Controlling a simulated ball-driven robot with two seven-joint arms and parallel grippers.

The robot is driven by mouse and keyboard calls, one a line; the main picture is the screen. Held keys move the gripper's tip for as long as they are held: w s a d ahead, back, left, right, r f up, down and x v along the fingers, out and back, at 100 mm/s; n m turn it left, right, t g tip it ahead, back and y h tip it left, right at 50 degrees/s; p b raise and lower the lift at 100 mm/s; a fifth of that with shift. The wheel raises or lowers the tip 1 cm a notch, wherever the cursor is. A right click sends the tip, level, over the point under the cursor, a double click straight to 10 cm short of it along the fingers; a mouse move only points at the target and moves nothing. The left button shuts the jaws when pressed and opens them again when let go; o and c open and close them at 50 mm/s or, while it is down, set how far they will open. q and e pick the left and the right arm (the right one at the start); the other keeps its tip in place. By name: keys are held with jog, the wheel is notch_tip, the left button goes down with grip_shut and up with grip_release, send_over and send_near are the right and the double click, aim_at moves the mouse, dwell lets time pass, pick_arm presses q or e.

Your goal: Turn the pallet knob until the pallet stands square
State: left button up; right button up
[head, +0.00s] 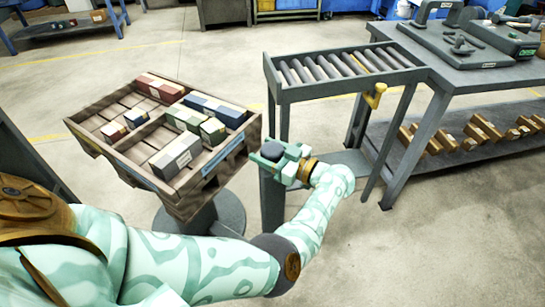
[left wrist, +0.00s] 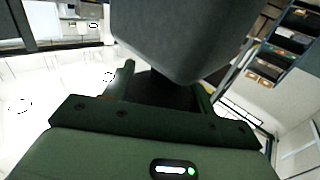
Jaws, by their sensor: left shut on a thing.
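The wooden pallet (head: 198,185) stands at the left on a round grey pedestal (head: 228,213). It is turned at an angle to the roller table and carries several coloured boxes. The dark pallet knob (head: 271,150) tops a grey post (head: 271,200) between the pallet and the roller table. My left gripper (head: 280,160) is at the knob and shut on it. In the left wrist view the large grey knob (left wrist: 185,35) fills the top middle, with a finger on each side of its dark lower part. My right gripper is out of view.
A roller table (head: 340,65) with a yellow handle (head: 375,95) stands just behind my left gripper. A grey workbench (head: 470,75) with tools stands at the right, with several boxes on its lower shelf (head: 430,165). Open floor lies at the front right.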

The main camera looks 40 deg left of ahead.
pick_arm(q)
jog(key=n+g+b, duration=0.1)
jog(key=g, duration=0.1)
jog(key=f+n+g+b, duration=0.1)
jog(key=g+b, duration=0.1)
jog(key=shift+s+h, duration=0.15)
jog(key=shift+h, duration=0.25)
jog(key=shift+n+g+b, duration=0.4)
jog(key=shift+n+b, duration=0.2)
jog(key=shift+s+d+r+n+g+h+b, duration=0.1)
jog(key=shift+r+n+g+h+b, duration=0.05)
jog(key=shift+n+g+h+b, duration=0.3)
jog(key=shift+s+r+n+g+h+b, duration=0.1)
jog(key=shift+n+g+h+b, duration=0.15)
jog(key=shift+g+b, duration=0.25)
jog(key=shift+r+n+g, duration=0.15)
jog(key=shift+n+g, duration=0.15)
jog(key=shift+g, duration=0.15)
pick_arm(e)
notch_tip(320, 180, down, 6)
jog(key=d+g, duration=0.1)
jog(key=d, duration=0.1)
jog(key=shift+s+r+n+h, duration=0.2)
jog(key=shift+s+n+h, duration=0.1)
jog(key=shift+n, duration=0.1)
pick_arm(q)
jog(key=shift+h, duration=0.3)
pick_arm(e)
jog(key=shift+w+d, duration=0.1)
